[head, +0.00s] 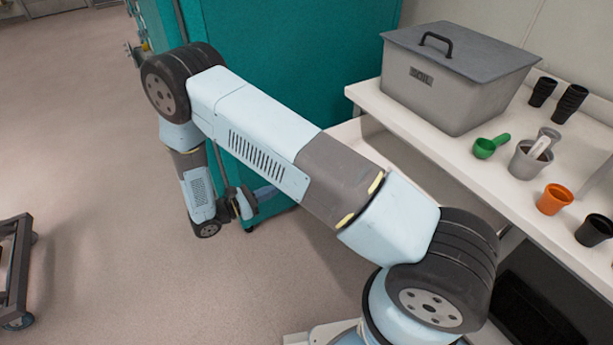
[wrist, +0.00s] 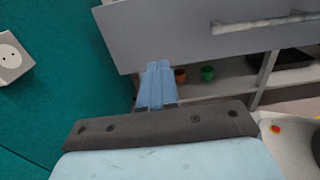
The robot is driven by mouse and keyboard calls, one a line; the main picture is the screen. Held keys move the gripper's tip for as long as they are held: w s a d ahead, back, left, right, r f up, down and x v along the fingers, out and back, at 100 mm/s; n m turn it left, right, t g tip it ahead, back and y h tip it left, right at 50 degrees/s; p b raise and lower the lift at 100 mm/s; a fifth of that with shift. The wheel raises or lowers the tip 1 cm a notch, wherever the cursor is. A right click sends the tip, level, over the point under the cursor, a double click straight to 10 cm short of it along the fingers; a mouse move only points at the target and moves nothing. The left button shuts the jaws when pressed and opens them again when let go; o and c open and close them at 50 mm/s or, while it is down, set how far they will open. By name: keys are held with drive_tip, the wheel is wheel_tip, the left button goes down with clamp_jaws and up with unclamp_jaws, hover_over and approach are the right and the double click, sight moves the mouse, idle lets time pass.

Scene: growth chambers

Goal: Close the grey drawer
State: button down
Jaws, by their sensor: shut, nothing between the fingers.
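The grey drawer (wrist: 185,35) shows in the wrist view as a flat grey front across the top, with a pale bar handle (wrist: 262,22) at its upper right. How far out it stands is hard to tell from this view. My gripper (wrist: 159,66) is shut and empty, its blue fingertips close to the drawer's lower edge, left of the handle. I cannot tell whether they touch it. In the head view my gripper (head: 243,204) is low beside the teal cabinet, and my arm hides much of the area under the bench.
A teal cabinet (head: 290,60) stands left of the white bench (head: 440,150). On the bench are a grey soil bin (head: 450,90), a green scoop (head: 488,147) and several pots. Orange (wrist: 180,75) and green (wrist: 207,73) pots sit on a shelf below the drawer.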

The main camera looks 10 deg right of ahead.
drive_tip(key=x, duration=1.4)
drive_tip(key=shift+f, duration=0.15)
